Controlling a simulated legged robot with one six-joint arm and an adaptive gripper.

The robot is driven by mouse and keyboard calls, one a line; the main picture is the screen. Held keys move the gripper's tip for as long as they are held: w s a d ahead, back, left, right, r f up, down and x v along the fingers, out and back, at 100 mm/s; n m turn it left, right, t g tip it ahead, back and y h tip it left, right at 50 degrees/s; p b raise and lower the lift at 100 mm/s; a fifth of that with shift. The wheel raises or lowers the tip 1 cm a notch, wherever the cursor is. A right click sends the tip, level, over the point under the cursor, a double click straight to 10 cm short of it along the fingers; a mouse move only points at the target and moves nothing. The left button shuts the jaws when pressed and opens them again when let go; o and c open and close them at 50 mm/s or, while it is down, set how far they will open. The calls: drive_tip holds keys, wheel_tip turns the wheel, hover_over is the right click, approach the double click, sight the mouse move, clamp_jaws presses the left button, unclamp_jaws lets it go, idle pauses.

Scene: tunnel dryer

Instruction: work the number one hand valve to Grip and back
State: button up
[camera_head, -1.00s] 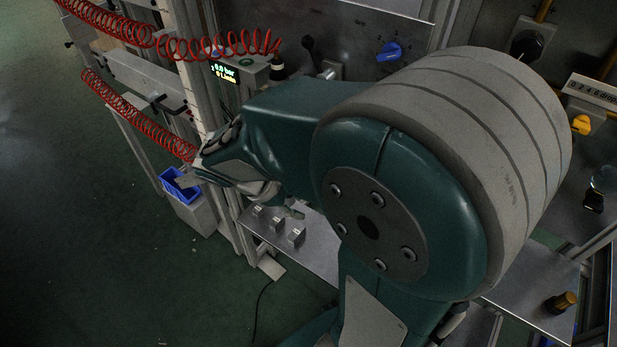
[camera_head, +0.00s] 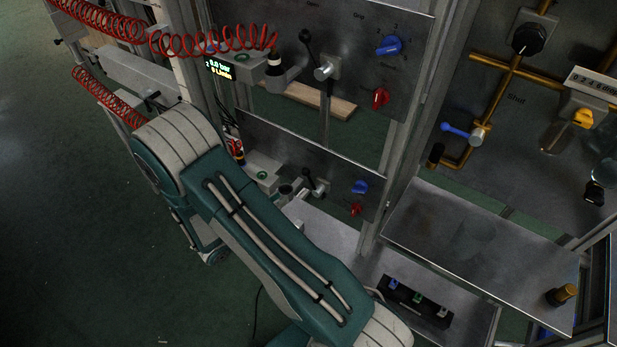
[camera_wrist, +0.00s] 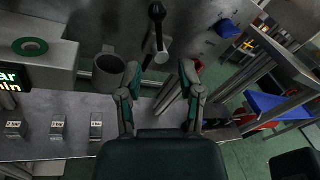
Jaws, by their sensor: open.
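The lower panel (camera_head: 285,150) carries a hand valve (camera_head: 318,186) with a black-knobbed lever tilted up and to the left. The head view hides my gripper behind my arm.
A grey cup holder (camera_wrist: 110,70) is left of the valve. Small pressure-marked blocks (camera_wrist: 57,126) stand on the shelf at left. A blue knob (camera_wrist: 227,28) is to the right. Red coiled hoses (camera_head: 215,42) hang at upper left in the head view.

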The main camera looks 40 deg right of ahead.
sight(309, 179)
drive_tip(key=d, duration=0.3)
drive_tip(key=w+d, duration=0.1)
drive_tip(key=d, duration=0.6)
drive_tip(key=shift+w+d+f, duration=0.15)
drive_tip(key=shift+d, duration=0.25)
clamp_jaws()
